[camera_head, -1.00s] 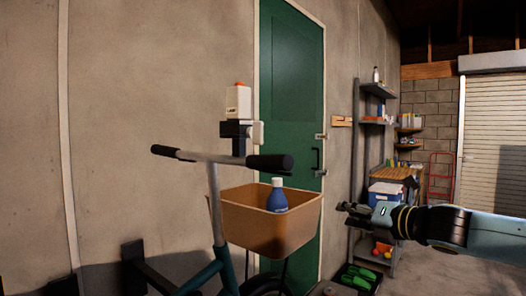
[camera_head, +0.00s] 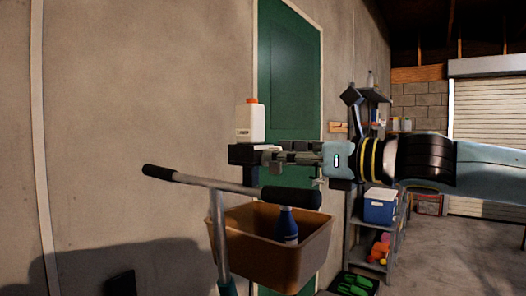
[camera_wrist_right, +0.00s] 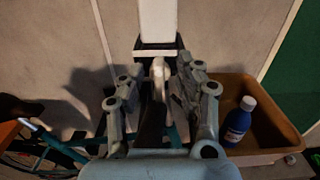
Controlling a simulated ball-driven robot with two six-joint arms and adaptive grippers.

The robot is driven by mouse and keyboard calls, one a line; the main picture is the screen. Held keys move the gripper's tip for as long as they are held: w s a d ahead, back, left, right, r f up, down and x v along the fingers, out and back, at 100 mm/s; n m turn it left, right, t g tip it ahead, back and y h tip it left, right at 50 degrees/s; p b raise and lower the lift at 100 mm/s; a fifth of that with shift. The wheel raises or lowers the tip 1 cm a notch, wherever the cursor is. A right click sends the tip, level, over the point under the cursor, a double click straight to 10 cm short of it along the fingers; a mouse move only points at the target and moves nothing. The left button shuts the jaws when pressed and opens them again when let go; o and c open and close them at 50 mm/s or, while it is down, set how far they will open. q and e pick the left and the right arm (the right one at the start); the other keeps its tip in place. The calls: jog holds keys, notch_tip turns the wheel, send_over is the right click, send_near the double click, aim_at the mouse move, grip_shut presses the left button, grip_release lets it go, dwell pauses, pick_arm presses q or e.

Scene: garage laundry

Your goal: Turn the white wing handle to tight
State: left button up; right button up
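The white wing handle (camera_wrist_right: 158,68) sits on a black mount (camera_wrist_right: 160,53) below a white box (camera_wrist_right: 158,22). In the wrist view it lies between the fingers of my right gripper (camera_wrist_right: 160,88), which are spread with a gap on each side. In the head view my right gripper (camera_head: 272,157) reaches in from the right in front of the black mount (camera_head: 242,154). The white box (camera_head: 250,122) with an orange cap stands above. The gripper covers most of the handle there. My left gripper is not in view.
A bicycle handlebar (camera_head: 225,186) runs just below my right gripper. A brown basket (camera_head: 262,250) holds a blue bottle (camera_head: 288,226). The green door (camera_head: 288,60) and grey wall (camera_head: 140,90) stand behind. Shelves with a cooler (camera_head: 380,207) are at the right.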

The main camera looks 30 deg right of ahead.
jog(key=shift+w+a, duration=0.15)
jog(key=shift+w, duration=0.15)
jog(key=shift+r, duration=0.1)
jog(key=shift+c, duration=0.2)
jog(key=c, duration=0.5)
jog(key=shift+c, duration=0.8)
grip_shut()
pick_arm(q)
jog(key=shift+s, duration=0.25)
